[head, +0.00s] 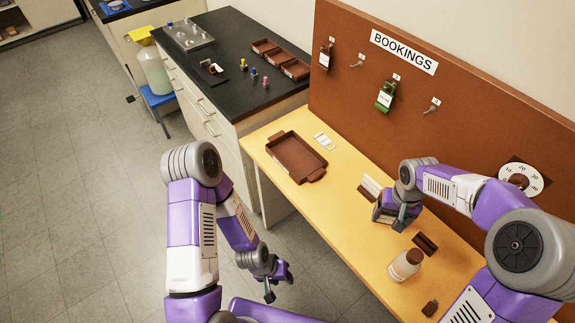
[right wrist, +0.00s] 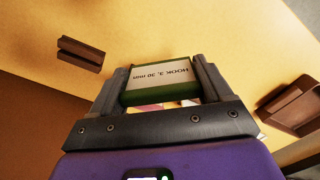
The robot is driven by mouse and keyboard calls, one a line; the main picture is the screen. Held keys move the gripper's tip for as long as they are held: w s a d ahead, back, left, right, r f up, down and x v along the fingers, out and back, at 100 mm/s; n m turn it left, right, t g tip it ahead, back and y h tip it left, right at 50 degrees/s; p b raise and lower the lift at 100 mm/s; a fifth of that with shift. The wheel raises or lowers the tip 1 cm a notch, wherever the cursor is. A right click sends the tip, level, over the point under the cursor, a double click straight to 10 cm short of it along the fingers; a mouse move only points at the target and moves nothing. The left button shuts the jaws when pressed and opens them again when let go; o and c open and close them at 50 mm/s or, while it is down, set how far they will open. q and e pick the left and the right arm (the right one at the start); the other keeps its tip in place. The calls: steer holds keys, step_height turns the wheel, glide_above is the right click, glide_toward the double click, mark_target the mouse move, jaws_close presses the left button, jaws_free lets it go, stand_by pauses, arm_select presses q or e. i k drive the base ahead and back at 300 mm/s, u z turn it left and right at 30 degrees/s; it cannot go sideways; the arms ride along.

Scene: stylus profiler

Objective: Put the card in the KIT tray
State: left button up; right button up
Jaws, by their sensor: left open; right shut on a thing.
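My right gripper (head: 388,212) is low over the wooden bench and shut on a green-edged card (right wrist: 161,78). In the right wrist view the card sits between the two fingers, and its white label reads "HOOK 3, 30 mm" upside down. In the head view I cannot make out the held card apart from the gripper. A brown tray with end handles (head: 276,143) lies on the bench to the left of the right gripper, apart from it. I cannot read a KIT mark on it. My left gripper (head: 279,282) is open and empty, out over the floor.
A white label (head: 323,141) lies beside the tray. A white-and-brown piece (head: 370,186) is just behind the right gripper. A slotted brown block (head: 425,243) and a white bottle (head: 404,266) stand to its right. The BOOKINGS board (head: 460,110) rises behind, with hanging tags.

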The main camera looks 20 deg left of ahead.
mark_target(296, 159)
steer(key=u, duration=0.35)
steer(key=k, duration=0.45)
steer(key=u, duration=1.2)
steer(key=i, duration=1)
steer(key=z, duration=0.5)
steer(key=i, duration=0.65)
steer(key=z, duration=0.65)
